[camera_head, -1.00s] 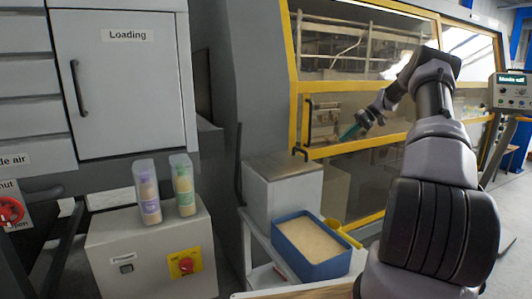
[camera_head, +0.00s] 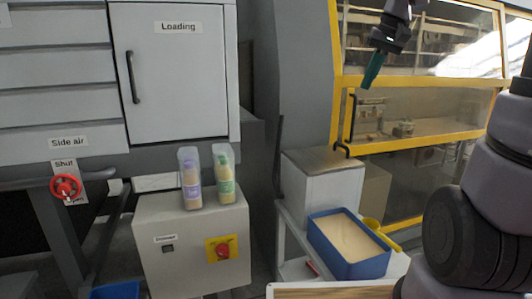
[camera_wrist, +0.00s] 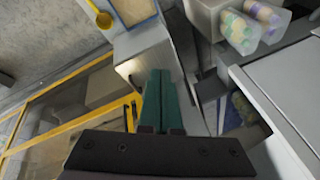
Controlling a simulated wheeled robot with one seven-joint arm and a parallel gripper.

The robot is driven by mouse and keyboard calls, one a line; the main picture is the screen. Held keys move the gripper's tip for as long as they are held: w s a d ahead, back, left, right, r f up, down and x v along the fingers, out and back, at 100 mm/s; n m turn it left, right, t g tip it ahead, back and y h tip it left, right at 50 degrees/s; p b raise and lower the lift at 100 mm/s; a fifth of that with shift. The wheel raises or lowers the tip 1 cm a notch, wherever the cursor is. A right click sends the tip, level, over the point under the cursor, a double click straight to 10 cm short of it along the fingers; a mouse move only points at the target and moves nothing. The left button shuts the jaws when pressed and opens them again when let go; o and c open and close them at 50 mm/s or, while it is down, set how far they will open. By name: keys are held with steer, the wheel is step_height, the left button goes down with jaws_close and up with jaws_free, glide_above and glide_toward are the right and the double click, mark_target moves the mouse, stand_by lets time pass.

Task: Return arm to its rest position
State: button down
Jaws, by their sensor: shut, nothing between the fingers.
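My gripper (camera_head: 372,70) has green fingers that point down, held high in front of the yellow-framed machine (camera_head: 337,100) at the upper right of the head view. In the wrist view its two green fingers (camera_wrist: 159,100) lie together, shut with nothing between them. My arm comes in along the right edge of the head view, and its middle part is out of frame. The gripper is apart from all objects.
Two clear bottles, one purple-labelled (camera_head: 190,178) and one green-labelled (camera_head: 224,174), stand on a grey box (camera_head: 190,262). A blue bin (camera_head: 372,268) of pale material sits on a cart beside a white box (camera_head: 322,192). The Loading door (camera_head: 178,80) is closed.

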steer(key=s+a+f+m+t, duration=0.1)
steer(key=s, duration=0.7)
steer(key=s+a+f+m+t, duration=0.1)
steer(key=s+t, duration=0.1)
steer(key=s, duration=0.7)
steer(key=shift+s+a+f, duration=0.15)
steer(key=shift+s+f, duration=0.05)
steer(key=shift+f, duration=0.15)
